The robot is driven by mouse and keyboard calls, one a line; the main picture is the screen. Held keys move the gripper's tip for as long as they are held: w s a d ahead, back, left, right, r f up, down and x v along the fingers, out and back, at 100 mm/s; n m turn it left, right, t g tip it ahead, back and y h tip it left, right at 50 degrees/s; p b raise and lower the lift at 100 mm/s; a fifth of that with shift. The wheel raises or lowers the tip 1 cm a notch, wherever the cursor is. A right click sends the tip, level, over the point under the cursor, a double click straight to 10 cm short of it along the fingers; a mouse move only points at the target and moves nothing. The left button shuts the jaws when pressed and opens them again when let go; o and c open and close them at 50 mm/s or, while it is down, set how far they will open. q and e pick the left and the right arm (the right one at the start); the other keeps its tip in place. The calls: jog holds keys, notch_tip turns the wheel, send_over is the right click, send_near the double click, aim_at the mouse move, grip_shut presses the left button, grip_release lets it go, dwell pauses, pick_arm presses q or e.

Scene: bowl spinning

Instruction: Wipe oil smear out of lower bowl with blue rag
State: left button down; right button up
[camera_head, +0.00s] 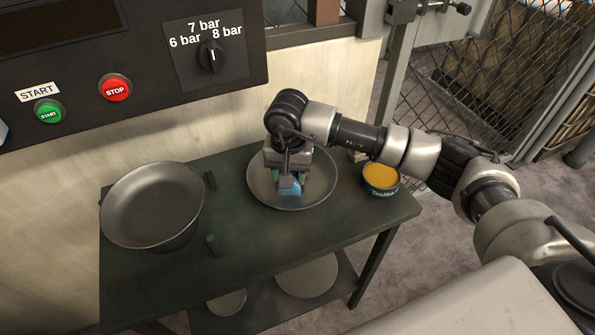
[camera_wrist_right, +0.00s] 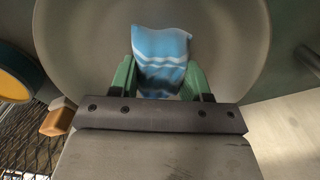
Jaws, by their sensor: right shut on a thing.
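A shallow grey metal bowl (camera_head: 318,196) sits on the dark table, right of centre. My right gripper (camera_head: 287,182) points down into this bowl and is shut on a blue rag (camera_head: 289,188). In the right wrist view the blue rag (camera_wrist_right: 162,62), with white stripes, is between the green fingers of my right gripper (camera_wrist_right: 162,80), over the bowl's inside (camera_wrist_right: 235,50). I cannot tell whether the rag touches the bowl. A second, deeper grey bowl (camera_head: 152,205) stands at the table's left end. No oil smear can be made out. My left gripper is not in view.
An open tin with yellow contents (camera_head: 381,177) stands right of the bowl; it also shows in the wrist view (camera_wrist_right: 15,75). A control panel (camera_head: 130,60) is behind the table (camera_head: 265,235). Round discs (camera_head: 307,277) lie on the lower shelf.

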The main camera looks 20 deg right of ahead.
jog(key=shift+s+a+f, duration=0.15)
jog(key=shift+a+f, duration=0.1)
jog(key=shift+a, duration=0.35)
jog(key=shift+r+p, duration=1.4)
jog(key=shift+r, duration=1.7)
jog(key=shift+r+p, duration=0.4)
jog(key=shift+r, duration=0.35)
jog(key=shift+r+p, duration=0.35)
jog(key=shift+r, duration=0.45)
jog(key=shift+d+f, duration=0.1)
